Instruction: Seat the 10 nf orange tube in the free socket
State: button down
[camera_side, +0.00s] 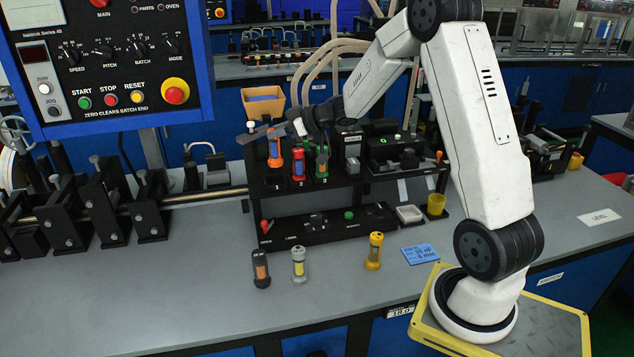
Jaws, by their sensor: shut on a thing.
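The orange tube (274,149) is upright at the left end of the black rack's upper shelf (340,183), beside a red tube (298,165) and a green tube (321,160) that stand in numbered places. My gripper (274,132) reaches in from the right, behind and above these tubes, and is shut on the upper part of the orange tube.
A dark tube with an orange band (260,269), a grey tube (298,264) and a yellow tube (374,251) stand on the bench in front. A blue note (420,253) lies to their right.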

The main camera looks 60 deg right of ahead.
aim_at(280, 159)
jog(key=shift+w+d+r, duration=0.1)
jog(key=shift+w+r, duration=0.15)
jog(key=shift+w, duration=0.1)
jog(key=shift+f, duration=0.1)
jog(key=shift+f, duration=2.85)
jog(key=shift+f, duration=0.5)
jog(key=c, duration=0.6)
grip_release()
jog(key=shift+o, duration=0.2)
jog(key=shift+s, duration=0.1)
jog(key=v, duration=1.1)
dwell(0.5)
